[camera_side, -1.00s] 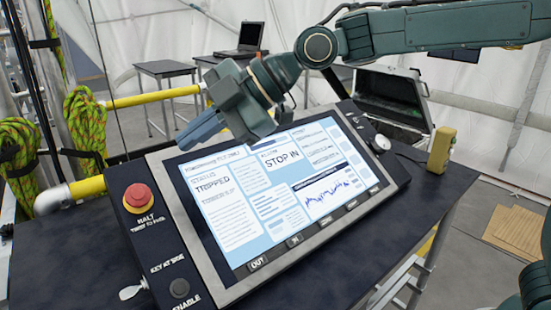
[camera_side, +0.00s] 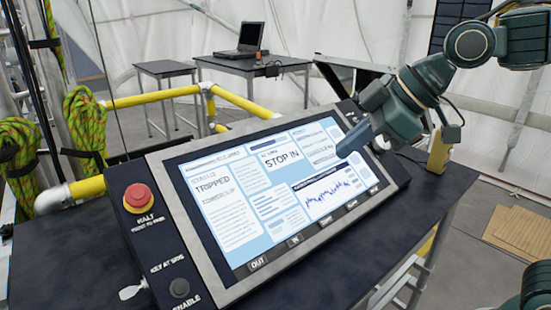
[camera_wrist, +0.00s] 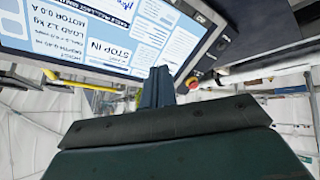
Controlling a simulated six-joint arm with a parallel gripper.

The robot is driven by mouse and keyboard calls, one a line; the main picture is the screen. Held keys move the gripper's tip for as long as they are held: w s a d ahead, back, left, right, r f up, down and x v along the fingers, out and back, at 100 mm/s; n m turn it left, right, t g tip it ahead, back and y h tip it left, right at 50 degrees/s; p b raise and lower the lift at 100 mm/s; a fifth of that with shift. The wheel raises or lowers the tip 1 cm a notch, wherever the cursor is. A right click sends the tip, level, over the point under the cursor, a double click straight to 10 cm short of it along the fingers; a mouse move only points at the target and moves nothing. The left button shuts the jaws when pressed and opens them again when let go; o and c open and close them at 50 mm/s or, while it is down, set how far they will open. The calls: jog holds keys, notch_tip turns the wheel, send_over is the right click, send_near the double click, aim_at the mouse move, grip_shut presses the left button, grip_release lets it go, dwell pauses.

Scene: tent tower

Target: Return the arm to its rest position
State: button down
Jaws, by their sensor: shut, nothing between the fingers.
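My gripper (camera_side: 350,143) is shut and empty, in front of the right part of the control panel's screen (camera_side: 232,208) in the side view. Its closed fingers point down and left; I cannot tell how far they are from the screen. The panel (camera_side: 222,289) lies tilted on a dark table. Its screen reads "TRIPPED" and "STOP IN". In the wrist view my gripper's fingers (camera_wrist: 158,85) are together, with the screen (camera_wrist: 95,35) beyond them.
A red stop button (camera_side: 138,196) and a key (camera_side: 132,291) are on the panel's left side. A yellow box (camera_side: 440,150) stands at the table's right. Yellow rails (camera_side: 152,98) run behind. A laptop (camera_side: 241,40) sits on a back table. Green ropes (camera_side: 86,125) hang at left.

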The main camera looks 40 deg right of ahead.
jog(key=s+d+f+m+h, duration=0.1)
jog(key=s+d+f+m, duration=0.2)
jog(key=s, duration=0.4)
jog(key=s+d+f+m+g+h, duration=0.1)
jog(key=s+d+f+m+h, duration=0.1)
jog(key=s+d+f+m, duration=0.2)
jog(key=shift+s+d+f+m, duration=0.15)
jog(key=shift+s+d+m, duration=0.95)
jog(key=shift+s+d, duration=0.55)
